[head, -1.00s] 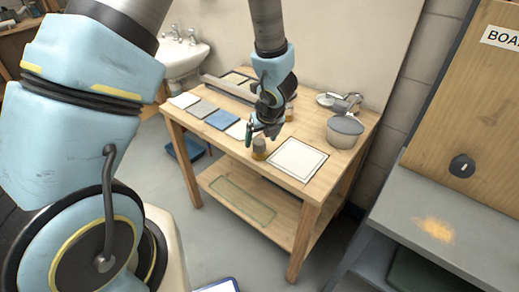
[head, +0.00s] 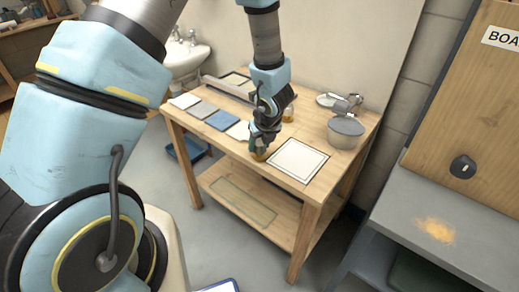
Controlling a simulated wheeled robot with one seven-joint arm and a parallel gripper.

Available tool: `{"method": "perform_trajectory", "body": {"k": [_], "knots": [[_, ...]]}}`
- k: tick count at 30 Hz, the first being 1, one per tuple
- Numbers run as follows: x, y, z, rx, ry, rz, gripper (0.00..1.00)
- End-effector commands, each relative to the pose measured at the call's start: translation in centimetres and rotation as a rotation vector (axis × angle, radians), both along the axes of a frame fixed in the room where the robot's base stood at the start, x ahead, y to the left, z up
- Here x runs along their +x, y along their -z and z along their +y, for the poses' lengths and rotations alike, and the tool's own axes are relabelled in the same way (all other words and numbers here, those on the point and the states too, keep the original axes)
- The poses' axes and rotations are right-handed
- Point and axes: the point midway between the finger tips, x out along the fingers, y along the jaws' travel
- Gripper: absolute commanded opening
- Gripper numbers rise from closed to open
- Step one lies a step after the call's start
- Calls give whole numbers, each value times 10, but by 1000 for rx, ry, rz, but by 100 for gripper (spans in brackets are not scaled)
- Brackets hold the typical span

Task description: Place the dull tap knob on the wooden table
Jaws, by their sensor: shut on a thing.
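My gripper (head: 260,150) is low over the front of the wooden table (head: 276,172), just left of a white square mat. It is shut on a small amber-brown round piece (head: 259,156), which stands at the tabletop and is mostly covered by the fingers. I cannot tell whether this piece is the dull tap knob. A similar small amber piece (head: 288,116) stands farther back, partly behind my gripper.
The white mat (head: 297,160) with a dark border is bare. A grey-lidded pot (head: 345,132) and a chrome tap (head: 345,102) stand at the back right. Several cloths (head: 222,120) lie on the left. A grey bench (head: 430,215) is at right.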

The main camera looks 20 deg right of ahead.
Motion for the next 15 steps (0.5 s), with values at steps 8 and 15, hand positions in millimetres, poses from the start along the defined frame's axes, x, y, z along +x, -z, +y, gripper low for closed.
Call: {"method": "perform_trajectory", "body": {"k": [8, 15], "knots": [[0, 0, 0, 0, 0, 0, 0], [0, 0, 0, 0, 0, 0, 0]]}}
